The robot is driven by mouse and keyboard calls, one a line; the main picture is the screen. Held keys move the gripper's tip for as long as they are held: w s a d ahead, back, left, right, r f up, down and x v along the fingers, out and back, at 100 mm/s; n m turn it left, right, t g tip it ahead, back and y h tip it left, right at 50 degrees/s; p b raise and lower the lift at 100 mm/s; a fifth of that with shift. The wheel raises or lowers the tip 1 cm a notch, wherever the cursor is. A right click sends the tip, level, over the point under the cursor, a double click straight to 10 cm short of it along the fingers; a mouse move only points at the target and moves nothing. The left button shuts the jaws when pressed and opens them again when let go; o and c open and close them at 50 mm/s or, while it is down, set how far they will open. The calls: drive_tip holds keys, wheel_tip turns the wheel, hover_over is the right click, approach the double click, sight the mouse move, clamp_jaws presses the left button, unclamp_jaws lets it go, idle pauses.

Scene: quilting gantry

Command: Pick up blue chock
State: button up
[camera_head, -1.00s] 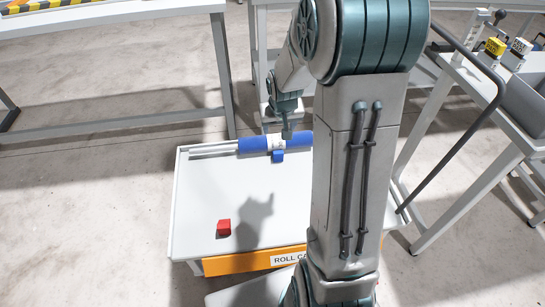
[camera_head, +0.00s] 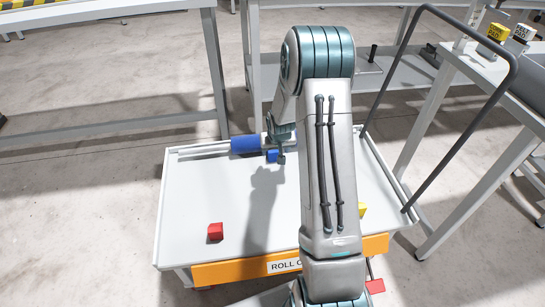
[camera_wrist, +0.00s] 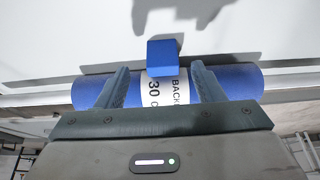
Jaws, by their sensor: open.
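The blue chock (camera_head: 272,156) is a small block on the white cart top, beside the blue roll (camera_head: 245,145) with a white label. In the wrist view the blue chock (camera_wrist: 163,56) shows beyond my fingertips, close against the roll (camera_wrist: 235,80). My gripper (camera_head: 281,157) is over the far part of the cart, right by the chock in the head view. In the wrist view my gripper (camera_wrist: 160,78) is open and empty, its fingers on either side of the label and pointing toward the chock. Whether the fingers touch the roll cannot be told.
A red block (camera_head: 215,231) sits at the front left of the cart (camera_head: 185,200). A yellow block (camera_head: 362,210) is partly hidden behind my arm. A side table (camera_head: 470,65) with a dark rail stands to the right. The cart's left middle is clear.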

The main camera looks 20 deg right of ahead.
sight(274, 152)
drive_tip(key=b+x, duration=0.2)
drive_tip(key=x, duration=0.3)
drive_tip(key=shift+w+a+f, duration=0.1)
drive_tip(key=shift+w, duration=0.1)
drive_tip(key=c, duration=1.1)
